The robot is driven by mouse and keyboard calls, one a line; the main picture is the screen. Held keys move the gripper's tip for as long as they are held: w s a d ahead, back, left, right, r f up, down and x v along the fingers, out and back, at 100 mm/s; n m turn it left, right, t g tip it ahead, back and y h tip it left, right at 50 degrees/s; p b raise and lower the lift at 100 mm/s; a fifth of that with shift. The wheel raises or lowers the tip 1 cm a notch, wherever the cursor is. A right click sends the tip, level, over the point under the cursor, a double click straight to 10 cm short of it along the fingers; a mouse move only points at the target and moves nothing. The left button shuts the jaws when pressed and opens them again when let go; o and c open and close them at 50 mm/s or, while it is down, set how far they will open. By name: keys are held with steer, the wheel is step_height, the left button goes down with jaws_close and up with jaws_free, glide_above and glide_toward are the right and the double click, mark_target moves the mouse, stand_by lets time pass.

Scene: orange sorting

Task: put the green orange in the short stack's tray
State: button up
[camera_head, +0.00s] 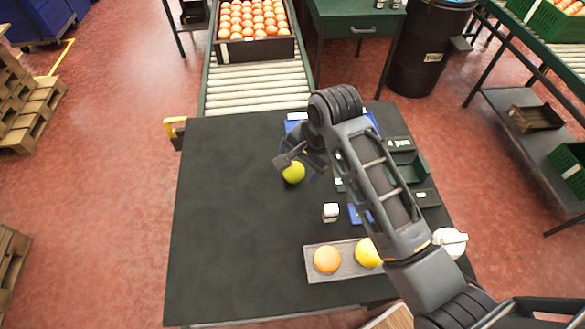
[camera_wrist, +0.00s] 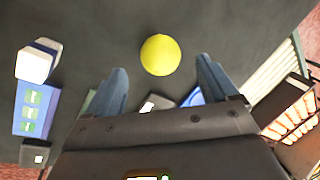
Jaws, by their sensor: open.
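The green orange (camera_head: 293,172), yellow-green in colour, lies on the dark table, close by my gripper (camera_head: 299,161). In the wrist view the green orange (camera_wrist: 160,55) shows whole, just ahead of the gap between my two blue-grey fingers (camera_wrist: 162,74). The fingers are apart and hold nothing. Dark green trays (camera_head: 408,163) stand at the table's right side, partly behind my arm. I cannot tell which of them is the short stack. A blue item at the table's back is mostly hidden by my arm.
A grey tray (camera_head: 314,275) at the table's front holds an orange fruit (camera_head: 327,260) and a yellow one (camera_head: 368,253). A small white block (camera_head: 330,211) stands mid-table. A roller conveyor (camera_head: 258,90) with a crate of oranges is behind. The table's left half is clear.

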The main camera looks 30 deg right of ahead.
mark_target(297, 168)
steer(key=shift+x, duration=2.2)
steer(key=c, duration=1.3)
steer(key=shift+o, duration=0.2)
